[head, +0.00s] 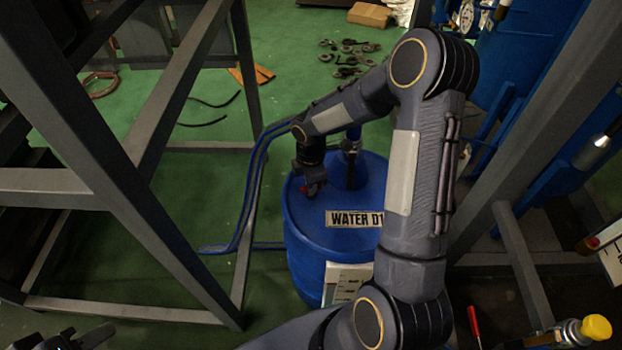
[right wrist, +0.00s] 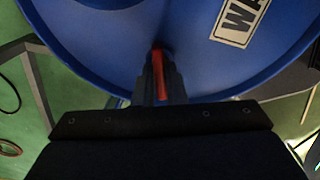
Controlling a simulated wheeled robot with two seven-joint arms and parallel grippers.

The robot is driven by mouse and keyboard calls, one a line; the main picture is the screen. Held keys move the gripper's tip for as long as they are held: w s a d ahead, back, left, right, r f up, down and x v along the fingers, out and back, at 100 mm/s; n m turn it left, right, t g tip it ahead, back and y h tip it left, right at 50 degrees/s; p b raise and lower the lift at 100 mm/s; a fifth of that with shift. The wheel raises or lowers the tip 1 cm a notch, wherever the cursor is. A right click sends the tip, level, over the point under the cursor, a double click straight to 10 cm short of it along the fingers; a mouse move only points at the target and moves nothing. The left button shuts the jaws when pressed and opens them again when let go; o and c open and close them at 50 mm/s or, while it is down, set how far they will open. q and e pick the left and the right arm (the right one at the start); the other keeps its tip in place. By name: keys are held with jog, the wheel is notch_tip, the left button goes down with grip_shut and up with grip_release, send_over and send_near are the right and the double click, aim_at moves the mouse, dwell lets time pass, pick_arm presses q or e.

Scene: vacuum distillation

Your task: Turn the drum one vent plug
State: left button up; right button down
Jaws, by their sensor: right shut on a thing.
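The blue drum (head: 335,262) stands upright on the floor in the head view, with a "WATER D1" label (head: 354,219) on its top; the arm covers the label's end. The small red vent plug (head: 305,190) is near the top's left edge. My right gripper (head: 313,187) points down at it and is shut on it. In the right wrist view, the red plug (right wrist: 158,72) shows between the close-set fingers (right wrist: 160,80) against the blue lid (right wrist: 110,50). My left gripper (head: 80,338) is at the bottom left, cut off by the frame edge, far from the drum.
A pipe fitting (head: 351,145) rises from the drum top, close to my right gripper. Blue hoses (head: 254,180) run down left of the drum. Grey frame posts (head: 150,215) stand at left and right. Loose dark parts (head: 350,50) lie on the green floor behind.

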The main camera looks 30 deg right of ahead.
jog(key=shift+n+p, duration=0.4)
jog(key=shift+n, duration=0.6)
jog(key=c, duration=1.5)
grip_release()
jog(key=shift+r, duration=0.1)
notch_tip(320, 180, up, 6)
jog(key=shift+w+r+p, duration=0.1)
jog(key=shift+r+p, duration=0.05)
jog(key=shift+p, duration=0.55)
jog(key=shift+r, duration=0.65)
